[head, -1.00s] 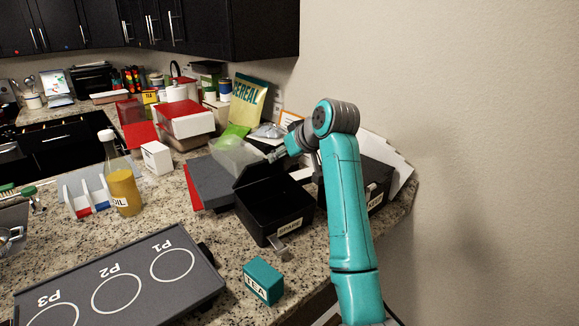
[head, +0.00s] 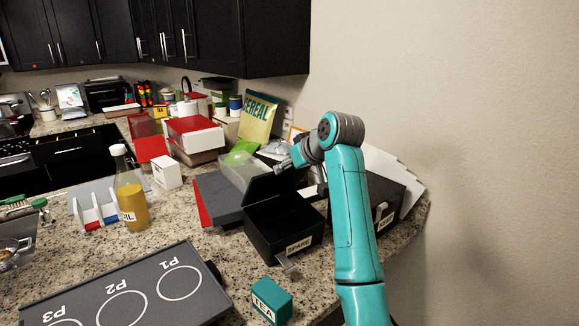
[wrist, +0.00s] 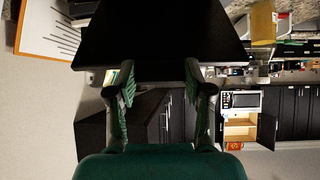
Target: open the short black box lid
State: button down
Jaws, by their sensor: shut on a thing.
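The short black box (head: 272,243), labelled SPARE, stands on the granite counter with its front latch hanging down. Its black lid (head: 268,186) is raised at the back, and the dark inside shows. My gripper (wrist: 159,72) is at the lid's raised edge, behind the box in the head view, where the arm partly hides the fingers. In the wrist view the lid (wrist: 160,30) is a large dark panel at the top, reaching between the two green-padded fingers. My gripper is shut on the lid.
A second black box (head: 385,218) stands close on the right, partly behind my arm. A teal TEA box (head: 271,301) and a dark tray (head: 120,290) with marked circles are in front. A grey panel (head: 217,195), a clear container and a cereal bag (head: 258,118) crowd the left and back.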

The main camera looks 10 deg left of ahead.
jog(key=shift+r, duration=0.1)
dwell(0.3)
jog(key=shift+c, duration=2.2)
grip_release()
jog(key=shift+s, duration=0.1)
jog(key=v, duration=1.2)
